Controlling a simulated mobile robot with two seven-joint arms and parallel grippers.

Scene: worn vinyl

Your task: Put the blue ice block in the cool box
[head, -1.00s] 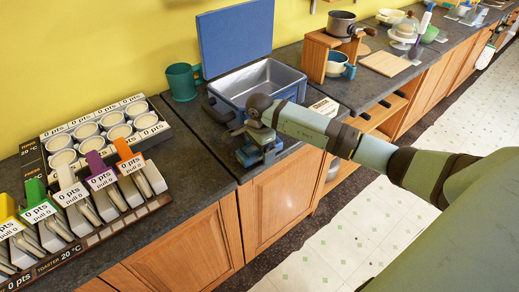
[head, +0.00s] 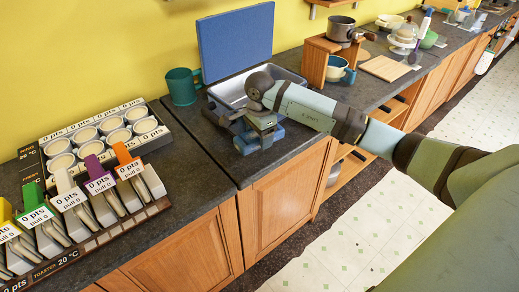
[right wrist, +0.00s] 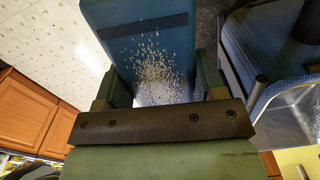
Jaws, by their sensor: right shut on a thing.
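The blue ice block (right wrist: 150,45) fills the space between the jaws in the right wrist view, with frosty white speckles on its face. In the head view the block (head: 247,146) shows partly under my right gripper (head: 262,136), which is shut on it at the front of the dark counter. The blue cool box (head: 228,94) stands just behind, its lid (head: 236,44) upright and its grey inside open. My right arm hides part of the box. The box also shows at the right of the right wrist view (right wrist: 275,50). My left gripper is not in view.
A green mug (head: 182,87) stands left of the box. A rack of labelled dispensers (head: 90,205) and cups fills the left counter.

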